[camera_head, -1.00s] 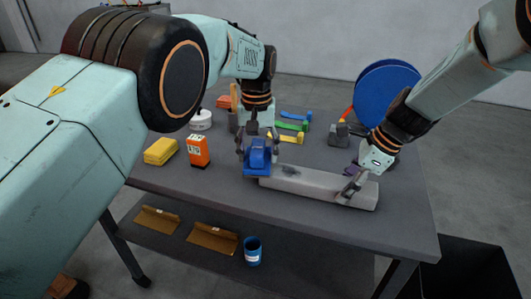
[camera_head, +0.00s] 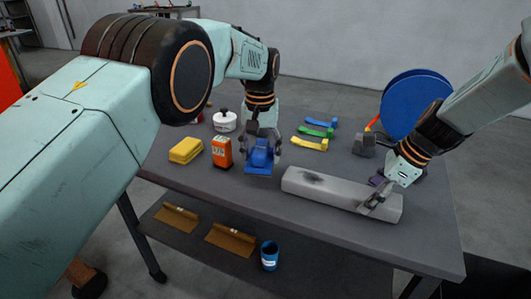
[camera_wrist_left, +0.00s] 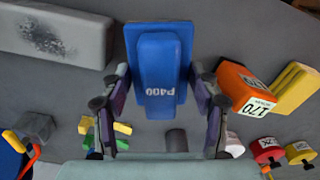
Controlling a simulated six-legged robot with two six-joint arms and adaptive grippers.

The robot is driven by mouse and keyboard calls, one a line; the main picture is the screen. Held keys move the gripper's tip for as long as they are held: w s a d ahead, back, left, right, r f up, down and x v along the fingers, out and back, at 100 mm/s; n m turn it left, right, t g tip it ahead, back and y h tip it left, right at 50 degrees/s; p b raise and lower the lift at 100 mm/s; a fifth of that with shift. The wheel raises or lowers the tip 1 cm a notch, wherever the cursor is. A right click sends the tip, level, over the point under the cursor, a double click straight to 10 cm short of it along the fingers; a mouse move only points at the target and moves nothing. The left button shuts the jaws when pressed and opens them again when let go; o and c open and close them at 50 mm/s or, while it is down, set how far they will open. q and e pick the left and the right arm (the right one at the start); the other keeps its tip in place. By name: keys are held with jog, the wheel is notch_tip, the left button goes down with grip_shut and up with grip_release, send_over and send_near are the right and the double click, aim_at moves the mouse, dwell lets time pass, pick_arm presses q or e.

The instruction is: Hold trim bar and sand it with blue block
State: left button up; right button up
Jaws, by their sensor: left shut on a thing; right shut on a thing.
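The grey trim bar (camera_head: 335,192) lies on the table, with a dark smudge near its left end. It also shows at the upper left of the left wrist view (camera_wrist_left: 70,38). My right gripper (camera_head: 378,198) is shut on the bar near its right end. My left gripper (camera_head: 261,146) is shut on the blue block (camera_head: 259,160), beyond and left of the bar's left end. In the left wrist view the block (camera_wrist_left: 158,62) is marked P400 and sits between both fingers, apart from the bar. Its sanding face is hidden.
An orange box (camera_head: 222,152), a yellow block (camera_head: 186,150) and a white pot (camera_head: 225,121) stand left of the block. Blue, green and yellow tools (camera_head: 310,144) and a grey block (camera_head: 363,145) lie behind the bar. The table front (camera_head: 250,205) is clear.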

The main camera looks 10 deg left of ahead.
pick_arm(q)
jog(key=shift+r, duration=0.1)
jog(key=shift+r, duration=3)
jog(key=shift+r, duration=0.1)
jog(key=shift+r, duration=1.4)
jog(key=shift+d, duration=0.1)
